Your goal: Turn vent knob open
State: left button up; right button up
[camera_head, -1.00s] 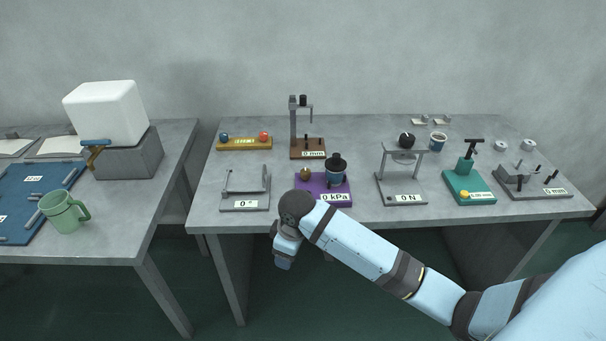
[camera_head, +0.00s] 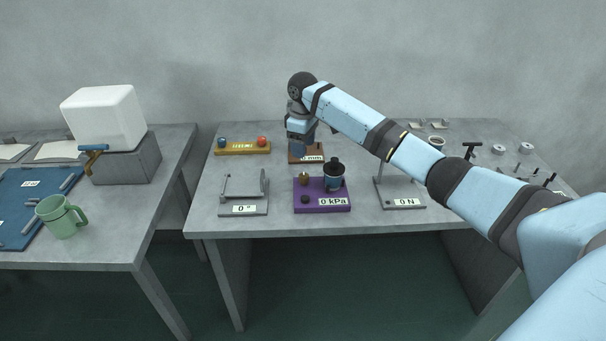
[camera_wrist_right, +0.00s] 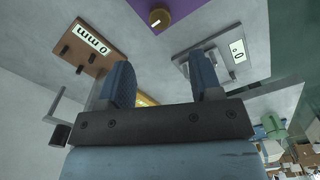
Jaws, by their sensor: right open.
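The purple base (camera_head: 335,206) with a "0 kPa" display stands near the front middle of the right table. A brass knob (camera_head: 303,178), which looks like the vent knob, is on its left side, with a dark round piece (camera_head: 305,199) in front and a dark cup (camera_head: 334,178) to the right. In the right wrist view the brass knob (camera_wrist_right: 158,18) shows at the top with a pale mark on it. My right gripper (camera_head: 298,148) is behind the purple base, above the table and apart from the knob. Its two blue fingers (camera_wrist_right: 160,70) are spread and empty. My left gripper is out of view.
A "0°" stand (camera_head: 243,210) is left of the base and a "0 N" stand (camera_head: 400,203) is right. A yellow bar (camera_head: 242,150) and a brown "mm" stand (camera_head: 315,159) are behind. My right arm hides part of the table's right side.

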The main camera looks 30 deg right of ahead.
aim_at(303, 175)
notch_tip(303, 175, down, 10)
jog(key=shift+f+b, duration=0.15)
jog(key=shift+b, duration=0.3)
jog(key=c, duration=0.9)
